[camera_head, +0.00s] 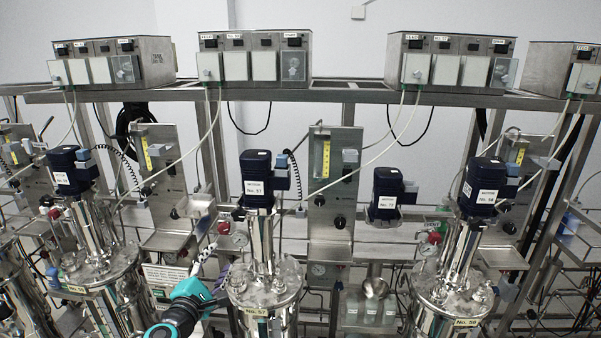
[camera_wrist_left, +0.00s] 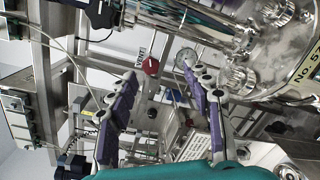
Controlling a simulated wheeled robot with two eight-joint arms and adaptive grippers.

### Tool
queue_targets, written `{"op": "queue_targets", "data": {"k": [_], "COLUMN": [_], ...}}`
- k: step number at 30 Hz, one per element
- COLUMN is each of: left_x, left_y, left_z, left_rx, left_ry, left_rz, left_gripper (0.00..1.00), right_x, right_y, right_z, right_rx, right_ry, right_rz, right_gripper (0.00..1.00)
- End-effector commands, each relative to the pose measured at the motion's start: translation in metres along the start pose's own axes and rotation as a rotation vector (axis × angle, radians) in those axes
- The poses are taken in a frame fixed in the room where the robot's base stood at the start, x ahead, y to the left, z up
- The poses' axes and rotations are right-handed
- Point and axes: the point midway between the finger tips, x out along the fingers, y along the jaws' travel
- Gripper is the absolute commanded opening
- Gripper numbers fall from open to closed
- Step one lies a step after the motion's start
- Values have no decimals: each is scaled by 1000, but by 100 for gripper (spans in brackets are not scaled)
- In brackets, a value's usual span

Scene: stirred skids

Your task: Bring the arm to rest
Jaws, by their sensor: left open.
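My left arm with its teal wrist (camera_head: 190,290) comes in at the bottom of the head view, left of the steel vessel No. 57 (camera_head: 265,288). My left gripper (camera_head: 213,262) reaches up beside this vessel, partly hard to make out there. In the left wrist view my left gripper (camera_wrist_left: 163,72) has its two purple-and-grey fingers spread apart, with nothing held between them. The vessel's lid and yellow label also show in the left wrist view (camera_wrist_left: 285,60), close to one finger. I cannot tell whether they touch. My right gripper is not in view.
More steel vessels with dark blue motors stand left and right, including No. 58 (camera_head: 450,290). A metal rack (camera_head: 350,95) behind them carries grey control boxes (camera_head: 255,57) with hanging cables. A red knob (camera_wrist_left: 151,66) lies beyond the fingers. Room around the arm is tight.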

Motion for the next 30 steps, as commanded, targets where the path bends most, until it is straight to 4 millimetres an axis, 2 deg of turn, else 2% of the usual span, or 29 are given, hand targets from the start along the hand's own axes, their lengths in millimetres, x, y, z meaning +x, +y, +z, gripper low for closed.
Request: {"op": "queue_targets", "data": {"k": [1, 3, 6, 9, 13, 15, 19, 23, 30], "left_x": [-8, -24, -60, -105, -163, -188, -217, -226, -226], "left_y": [-13, -38, -82, -123, -157, -166, -170, -169, -169], "left_z": [20, 47, 75, 81, 64, 50, 31, 22, 22], "left_rx": [115, 336, 704, 1066, 1466, 1630, 1823, 1892, 1894], "left_ry": [-29, -79, -170, -265, -370, -412, -458, -472, -471], "left_rz": [-58, -162, -337, -513, -720, -810, -923, -966, -968], "left_gripper": [50, 50, 50, 50, 50, 50, 50, 50, 50], "right_x": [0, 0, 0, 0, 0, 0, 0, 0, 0], "right_y": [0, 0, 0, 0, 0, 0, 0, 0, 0], "right_z": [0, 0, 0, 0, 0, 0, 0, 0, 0], "right_rx": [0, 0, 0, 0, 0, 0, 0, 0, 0], "right_ry": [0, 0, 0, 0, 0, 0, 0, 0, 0], "right_rz": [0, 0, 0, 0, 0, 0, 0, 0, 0], "right_gripper": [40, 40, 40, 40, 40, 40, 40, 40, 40]}}
